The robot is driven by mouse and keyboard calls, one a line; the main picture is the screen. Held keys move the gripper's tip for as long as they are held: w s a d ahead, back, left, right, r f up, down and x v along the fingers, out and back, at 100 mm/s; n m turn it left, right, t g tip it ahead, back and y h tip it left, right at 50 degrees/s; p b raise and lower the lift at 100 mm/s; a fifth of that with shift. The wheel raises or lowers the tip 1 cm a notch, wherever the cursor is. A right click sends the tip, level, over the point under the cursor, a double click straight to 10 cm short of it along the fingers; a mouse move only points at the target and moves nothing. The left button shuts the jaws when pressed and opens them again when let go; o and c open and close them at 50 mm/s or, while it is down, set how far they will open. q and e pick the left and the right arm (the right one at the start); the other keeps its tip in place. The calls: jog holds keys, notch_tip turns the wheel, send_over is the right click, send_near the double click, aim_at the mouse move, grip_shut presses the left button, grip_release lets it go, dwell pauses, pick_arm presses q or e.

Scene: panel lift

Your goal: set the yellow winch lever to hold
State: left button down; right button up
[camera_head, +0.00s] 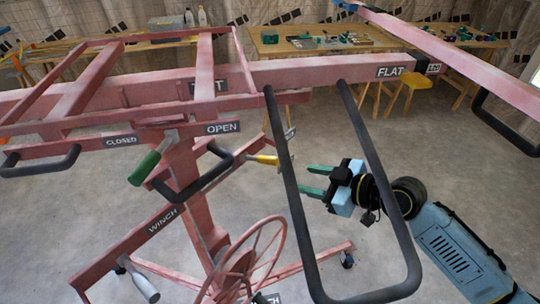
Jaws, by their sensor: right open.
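The yellow winch lever (262,159) sticks out to the left of a small label plate on the red panel lift (184,190), near the middle of the camera_head view. A dark handle loop (291,195) passes in front of it at its right. My right gripper (312,182) is open and empty, with its green fingers pointing left. It appears inside the large dark loop, to the right of and a little below the yellow lever, apart from it. The lever's label is too small to read. My left gripper is not in view.
A green-handled lever (145,168) sits between the CLOSED and OPEN labels. A red winch wheel (245,262) and a grey-handled lever (144,287) are below. Dark handles (75,160) hang from the red frame. Floor at right is clear.

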aim_at(273, 157)
jog(key=w+a, duration=0.2)
jog(key=a, duration=0.1)
jog(key=w+a+p, duration=0.1)
jog(key=w+a, duration=0.1)
jog(key=a, duration=0.1)
jog(key=w+a+p, duration=0.1)
jog(key=w+a, duration=0.1)
jog(key=w, duration=0.1)
jog(key=shift+a+f, duration=0.2)
jog(key=shift+a, duration=0.2)
jog(key=shift+w+a+f, duration=0.35)
jog(key=shift+a, duration=0.15)
grip_shut()
